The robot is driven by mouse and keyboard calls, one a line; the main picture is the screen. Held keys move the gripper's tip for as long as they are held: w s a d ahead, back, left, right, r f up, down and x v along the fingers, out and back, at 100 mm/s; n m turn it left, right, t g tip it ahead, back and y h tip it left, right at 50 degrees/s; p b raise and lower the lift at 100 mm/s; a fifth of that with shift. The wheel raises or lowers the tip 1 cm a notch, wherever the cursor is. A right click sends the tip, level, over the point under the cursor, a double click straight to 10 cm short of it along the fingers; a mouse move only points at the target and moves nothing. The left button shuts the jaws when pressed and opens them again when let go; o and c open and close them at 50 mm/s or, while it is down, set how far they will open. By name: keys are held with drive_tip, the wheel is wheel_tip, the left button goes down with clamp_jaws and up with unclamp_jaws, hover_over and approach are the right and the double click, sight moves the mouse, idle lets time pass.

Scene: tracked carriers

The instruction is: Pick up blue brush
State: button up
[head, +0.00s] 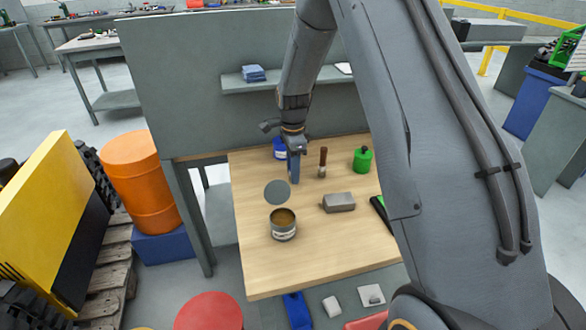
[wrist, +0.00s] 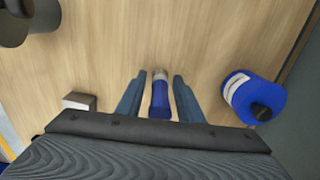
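The blue brush (wrist: 159,100) shows in the wrist view, with its blue handle toward me and its metal band and bristle end pointing away. My gripper (wrist: 160,78) is open, with one blue finger on each side of the brush and a narrow gap to each finger. In the head view my gripper (head: 293,170) points down over the back left part of the wooden table (head: 253,265). I cannot make out the brush there, as my gripper hides it.
A blue can (wrist: 240,95) stands close to the right finger in the wrist view. In the head view a brown-handled brush (head: 323,157), a green bottle (head: 362,160), a grey block (head: 339,203), an open tin (head: 283,230) and a round grey disc (head: 277,192) surround my gripper.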

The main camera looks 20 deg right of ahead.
clamp_jaws()
wheel_tip(320, 180, up, 10)
drive_tip(key=b, duration=0.2)
drive_tip(key=shift+b, duration=0.4)
